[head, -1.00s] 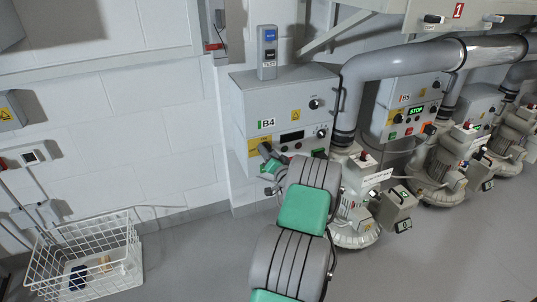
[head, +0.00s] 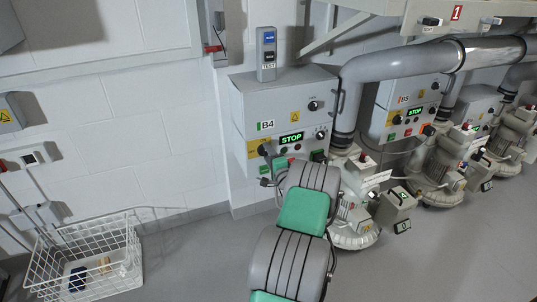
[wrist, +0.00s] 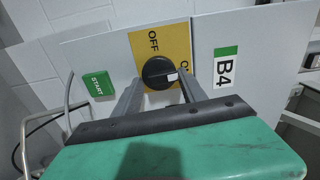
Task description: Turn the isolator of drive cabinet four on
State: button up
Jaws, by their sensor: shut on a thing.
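Drive cabinet B4 (head: 240,108) is a grey box on the wall in the head view, labelled B4. Its isolator is a round black knob (wrist: 157,71) on a yellow plate (wrist: 146,42) with OFF and a partly covered second word. The knob's white mark sits at its right side, on the side of that second word. My gripper (wrist: 160,88) is at the knob, its two fingers on either side, shut on it. In the head view, the cabinet display (head: 291,139) glows green with STOP. My arm hides part of the cabinet's lower front.
A green START button (wrist: 97,86) is left of the plate in the wrist view. Cabinet B5 (head: 400,95) stands to the right, also showing STOP. A grey pipe (head: 400,65) and blowers are beside my arm. A white wire basket (head: 110,245) is at lower left.

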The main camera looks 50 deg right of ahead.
jog(key=shift+m, duration=0.5)
jog(key=o, duration=1.3)
jog(key=shift+o, duration=0.2)
jog(key=p+v, duration=0.1)
jog(key=v, duration=0.6)
jog(key=shift+s+a, duration=0.2)
jog(key=shift+s, duration=0.15)
jog(key=shift+r, duration=0.1)
